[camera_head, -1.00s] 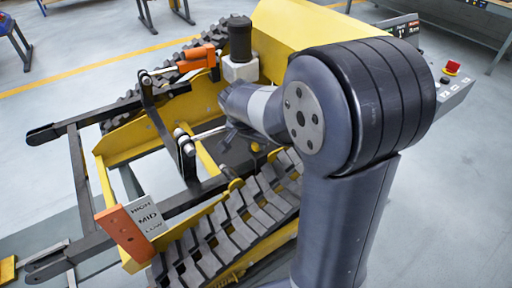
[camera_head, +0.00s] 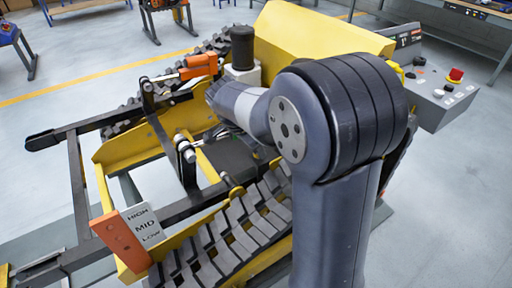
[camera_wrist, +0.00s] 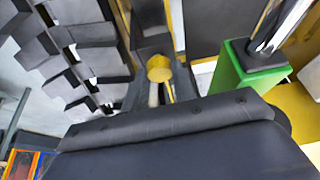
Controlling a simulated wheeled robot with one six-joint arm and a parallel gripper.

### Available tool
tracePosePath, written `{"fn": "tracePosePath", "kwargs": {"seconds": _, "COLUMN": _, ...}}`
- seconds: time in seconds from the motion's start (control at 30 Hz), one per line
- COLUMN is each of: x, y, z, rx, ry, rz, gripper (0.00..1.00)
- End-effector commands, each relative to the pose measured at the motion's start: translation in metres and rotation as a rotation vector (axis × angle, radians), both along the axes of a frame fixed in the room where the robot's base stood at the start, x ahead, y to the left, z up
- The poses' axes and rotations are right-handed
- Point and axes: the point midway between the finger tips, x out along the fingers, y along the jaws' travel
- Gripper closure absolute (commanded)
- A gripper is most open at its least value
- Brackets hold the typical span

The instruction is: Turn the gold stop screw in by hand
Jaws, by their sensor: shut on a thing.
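The gold stop screw (camera_wrist: 159,68) shows its round head in the wrist view, with a pale shank below it. My gripper (camera_wrist: 158,82) is shut on it, its dark fingers close on both sides of the head. The gripper's wide dark body fills the bottom of that view and hides the rest of the screw. In the head view my arm and wrist reach over the yellow tracked carrier (camera_head: 318,28), and the fingers and screw are hidden.
A ribbed black track (camera_head: 225,228) runs below my wrist. A green block (camera_wrist: 250,72) with a shiny rod stands right of the screw.

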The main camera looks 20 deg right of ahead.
Motion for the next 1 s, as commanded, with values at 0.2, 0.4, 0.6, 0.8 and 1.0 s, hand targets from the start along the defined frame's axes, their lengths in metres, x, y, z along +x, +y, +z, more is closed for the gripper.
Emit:
{"fn": "tracePosePath", "kwargs": {"seconds": 0.2, "x": 0.001, "y": 0.001, "z": 0.001, "rx": 0.002, "ry": -0.004, "rz": 0.001, "gripper": 0.97}}
{"fn": "tracePosePath", "kwargs": {"seconds": 0.4, "x": 0.001, "y": 0.001, "z": 0.001, "rx": 0.001, "ry": -0.003, "rz": 0.002, "gripper": 0.65}}
{"fn": "tracePosePath", "kwargs": {"seconds": 0.6, "x": 0.0, "y": 0.0, "z": 0.001, "rx": 0.001, "ry": -0.001, "rz": 0.002, "gripper": 0.52}}
{"fn": "tracePosePath", "kwargs": {"seconds": 0.8, "x": 0.0, "y": 0.001, "z": 0.001, "rx": 0.001, "ry": -0.001, "rz": 0.002, "gripper": 0.52}}
{"fn": "tracePosePath", "kwargs": {"seconds": 1.0, "x": -0.002, "y": 0.009, "z": 0.022, "rx": 0.001, "ry": -0.005, "rz": 0.004, "gripper": 0.52}}
